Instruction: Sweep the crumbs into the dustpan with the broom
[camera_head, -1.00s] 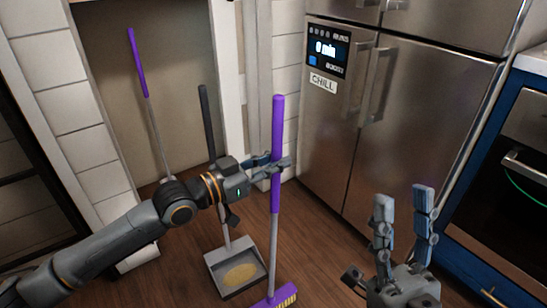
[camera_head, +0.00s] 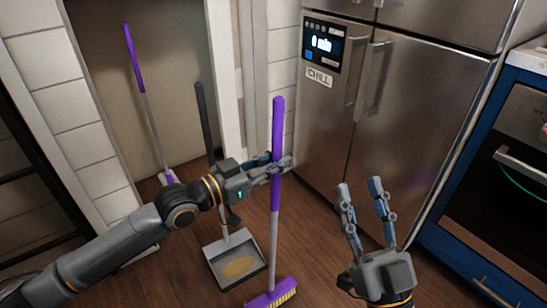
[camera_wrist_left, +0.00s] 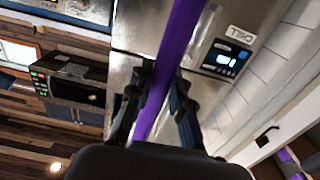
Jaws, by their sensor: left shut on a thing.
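A broom with a purple grip (camera_head: 277,130) and a purple head with yellow bristles (camera_head: 272,293) stands upright on the floor. My left gripper (camera_head: 277,168) is shut on its purple grip; the grip also shows between the fingers in the left wrist view (camera_wrist_left: 178,50). The dustpan (camera_head: 216,277) lies on the floor just left of the broom head, its dark-gripped handle (camera_head: 204,115) upright. The crumbs (camera_head: 239,266) show as a tan patch inside the pan. My right gripper (camera_head: 362,188) is open and empty, right of the broom.
A second purple-handled broom (camera_head: 134,60) leans in the alcove at the back left. A steel fridge (camera_head: 400,120) stands behind my right gripper, and a blue oven cabinet (camera_head: 450,262) is at the right. Wooden floor (camera_head: 320,230) is open between them.

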